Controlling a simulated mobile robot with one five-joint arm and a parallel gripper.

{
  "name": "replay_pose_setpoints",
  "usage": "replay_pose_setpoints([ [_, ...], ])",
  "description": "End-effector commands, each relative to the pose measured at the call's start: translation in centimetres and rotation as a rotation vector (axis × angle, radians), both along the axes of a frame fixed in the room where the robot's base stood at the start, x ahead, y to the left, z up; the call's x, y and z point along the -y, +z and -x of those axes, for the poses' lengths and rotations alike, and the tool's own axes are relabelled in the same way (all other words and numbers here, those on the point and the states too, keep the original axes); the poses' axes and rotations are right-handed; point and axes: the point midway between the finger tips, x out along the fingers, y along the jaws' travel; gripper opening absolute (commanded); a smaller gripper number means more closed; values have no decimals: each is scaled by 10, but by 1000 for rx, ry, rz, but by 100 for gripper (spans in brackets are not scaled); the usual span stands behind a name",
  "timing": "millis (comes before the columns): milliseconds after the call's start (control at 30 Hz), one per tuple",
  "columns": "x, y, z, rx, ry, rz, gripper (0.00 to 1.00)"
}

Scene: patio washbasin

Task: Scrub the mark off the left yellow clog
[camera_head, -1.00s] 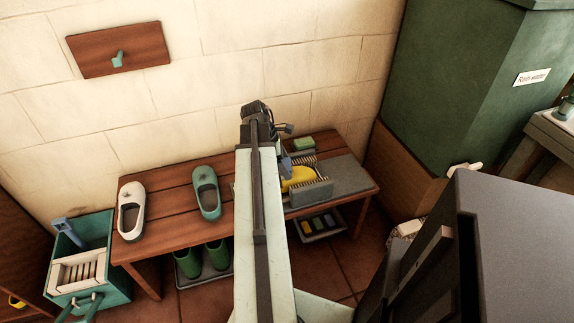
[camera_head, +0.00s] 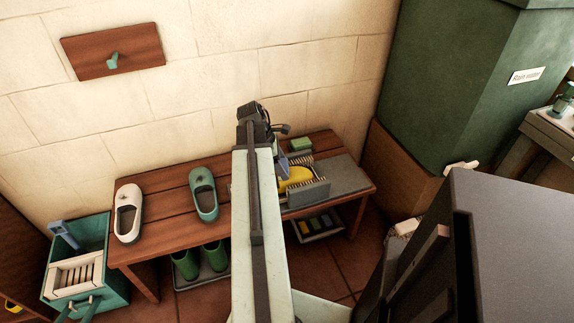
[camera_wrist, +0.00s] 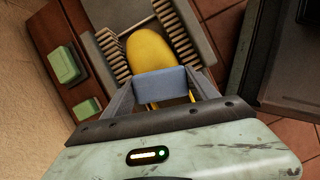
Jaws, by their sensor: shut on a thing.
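The yellow clog (camera_head: 296,177) lies between two bristle brushes (camera_head: 314,192) of a scraper at the bench's right part. In the wrist view its smooth yellow toe (camera_wrist: 152,48) points away from me, with bristles on both sides. In the head view my arm hides most of the gripper and the clog's rear. I see no mark on the visible part of the toe.
A white clog (camera_head: 121,226) and a teal clog (camera_head: 209,213) stand on the wooden bench (camera_head: 160,197). A green block (camera_head: 301,144) lies behind the scraper, near the wall. A teal crate (camera_head: 117,285) stands at left. Green boots (camera_head: 185,265) stand below the bench.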

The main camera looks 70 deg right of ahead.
Motion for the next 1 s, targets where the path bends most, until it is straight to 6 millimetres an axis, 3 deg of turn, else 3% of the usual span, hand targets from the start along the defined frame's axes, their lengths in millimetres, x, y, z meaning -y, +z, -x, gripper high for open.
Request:
replay_pose_setpoints([
  [233, 0, -1, -1, 5, 0, -3, 36],
  [633, 17, 1, 21, 3, 0, -2, 35],
  [1000, 9, 0, 12, 2, 1, -3, 35],
])
